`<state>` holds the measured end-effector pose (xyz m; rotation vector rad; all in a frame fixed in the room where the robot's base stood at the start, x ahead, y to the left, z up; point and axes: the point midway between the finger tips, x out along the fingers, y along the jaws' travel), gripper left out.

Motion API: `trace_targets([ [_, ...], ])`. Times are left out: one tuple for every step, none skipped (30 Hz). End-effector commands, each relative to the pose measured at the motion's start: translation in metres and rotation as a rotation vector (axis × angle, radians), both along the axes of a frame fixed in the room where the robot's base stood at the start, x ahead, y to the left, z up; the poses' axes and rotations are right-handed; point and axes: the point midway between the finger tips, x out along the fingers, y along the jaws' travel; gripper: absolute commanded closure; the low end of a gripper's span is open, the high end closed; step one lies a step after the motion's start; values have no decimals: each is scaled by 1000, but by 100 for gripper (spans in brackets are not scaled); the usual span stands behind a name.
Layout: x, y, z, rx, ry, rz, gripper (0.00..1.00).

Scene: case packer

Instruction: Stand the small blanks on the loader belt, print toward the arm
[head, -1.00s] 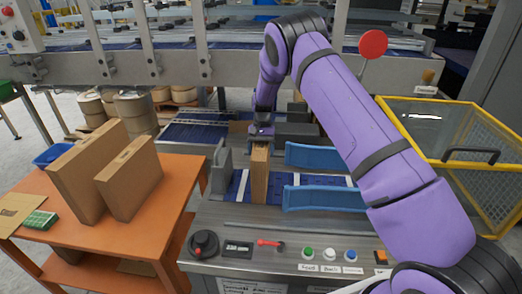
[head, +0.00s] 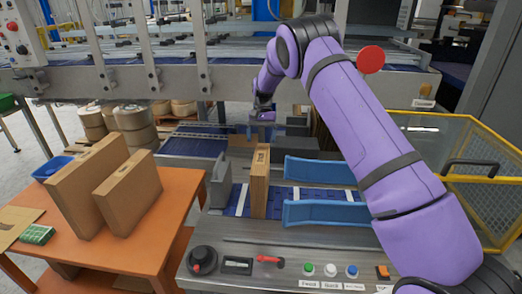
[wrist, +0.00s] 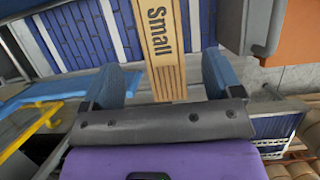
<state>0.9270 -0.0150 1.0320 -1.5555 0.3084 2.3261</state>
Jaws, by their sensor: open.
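A small brown blank (head: 260,182) stands upright on the blue loader belt (head: 330,194), narrow edge up. In the wrist view its top edge (wrist: 162,45) carries the printed word "Small". My gripper (head: 260,129) is open and empty, above and a little behind the blank in the head view. In the wrist view the blue fingers of my gripper (wrist: 165,80) are spread wide, with the blank's edge between them and not touching either. Two more brown blanks stand on the orange table: a larger one (head: 88,185) and a smaller one (head: 128,194) in front. Their print is unclear.
Blue guide rails (head: 325,214) lie right of the standing blank, and a grey upright plate (head: 221,180) stands to its left. A control panel (head: 300,262) is in front. A yellow-framed guard (head: 450,165) stands at right. A green-white box (head: 37,234) lies on the orange table.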

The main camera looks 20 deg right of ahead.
Motion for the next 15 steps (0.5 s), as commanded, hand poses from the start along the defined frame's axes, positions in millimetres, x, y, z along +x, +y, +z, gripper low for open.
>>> trace_targets([
  [2, -1, 6, 0, 0, 0, 15],
  [3, -2, 8, 0, 0, 0, 15],
  [4, -2, 10, 0, 0, 0, 15],
  [5, -2, 12, 0, -1, 0, 15],
  [5, -2, 13, 0, -1, 0, 15],
  [5, -3, 15, -1, 0, 0, 15],
  [6, -3, 15, -1, 0, 0, 15],
  [6, -3, 16, -1, 0, 0, 15],
  [6, -3, 16, 0, 1, 0, 15],
  [6, -3, 16, -1, 0, 0, 15],
  [5, -3, 18, 0, -1, 0, 15],
  [5, -3, 21, 1, -5, 0, 15],
  [3, -4, 24, 1, -9, 2, 15],
  [2, -5, 29, 2, -14, 1, 15],
  [-1, -6, 39, 4, -25, 3, 15],
])
